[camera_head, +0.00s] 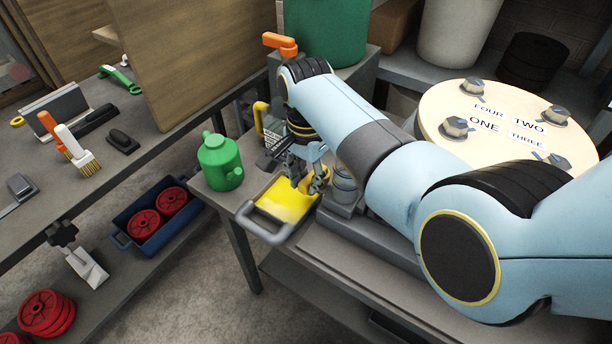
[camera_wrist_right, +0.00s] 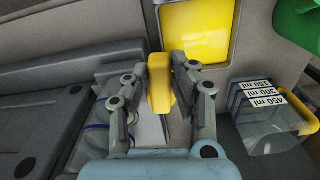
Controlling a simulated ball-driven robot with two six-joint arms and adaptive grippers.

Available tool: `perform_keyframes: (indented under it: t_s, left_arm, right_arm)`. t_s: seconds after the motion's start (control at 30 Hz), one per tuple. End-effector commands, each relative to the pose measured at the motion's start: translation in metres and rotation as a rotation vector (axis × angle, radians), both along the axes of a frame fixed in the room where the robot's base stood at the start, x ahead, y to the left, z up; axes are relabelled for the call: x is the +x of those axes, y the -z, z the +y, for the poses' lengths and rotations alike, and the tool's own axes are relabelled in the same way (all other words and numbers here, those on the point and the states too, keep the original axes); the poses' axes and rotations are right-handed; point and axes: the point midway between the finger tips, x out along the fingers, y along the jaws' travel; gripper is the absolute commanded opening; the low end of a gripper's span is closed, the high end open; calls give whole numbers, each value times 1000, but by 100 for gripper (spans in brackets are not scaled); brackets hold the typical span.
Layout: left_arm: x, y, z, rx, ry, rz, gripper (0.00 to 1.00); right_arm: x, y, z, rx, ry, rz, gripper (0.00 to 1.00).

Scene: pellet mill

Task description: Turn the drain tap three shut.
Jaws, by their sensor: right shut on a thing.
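My right gripper (camera_head: 304,182) reaches down over the bench beside the yellow tray. In the right wrist view, the gripper (camera_wrist_right: 161,72) has its fingers on both sides of a yellow lever handle (camera_wrist_right: 159,92) and is shut on it. A thin metal part shows below the handle. I can read no number on the lever, so I cannot confirm it as tap three. An orange lever (camera_head: 280,42) stands farther back, near the green drum. My left gripper is not in view.
The yellow tray (camera_head: 275,233) has a grey rim. A green can (camera_head: 219,162) and a clear measuring jug (camera_wrist_right: 268,136) stand close by. A round lid (camera_head: 448,102) with knobs labelled ONE to FOUR is at the right. A blue crate (camera_head: 122,240) holds red wheels.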

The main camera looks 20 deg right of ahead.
Motion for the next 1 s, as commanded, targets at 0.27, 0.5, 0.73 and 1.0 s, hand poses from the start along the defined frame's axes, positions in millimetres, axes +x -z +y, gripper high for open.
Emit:
perform_keyframes:
  t_s: [0.27, 0.5, 0.73, 1.0]
  left_arm:
    - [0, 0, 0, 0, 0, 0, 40]
    - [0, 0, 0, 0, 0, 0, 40]
    - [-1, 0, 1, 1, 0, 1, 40]
    - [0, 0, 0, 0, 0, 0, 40]
  right_arm:
    - [0, 0, 1, 1, 1, 0, 32]
    - [0, 0, 0, 1, 1, 1, 46]
    - [0, 0, 0, 0, 2, 0, 46]
    - [2, 0, 1, 1, 41, -1, 46]
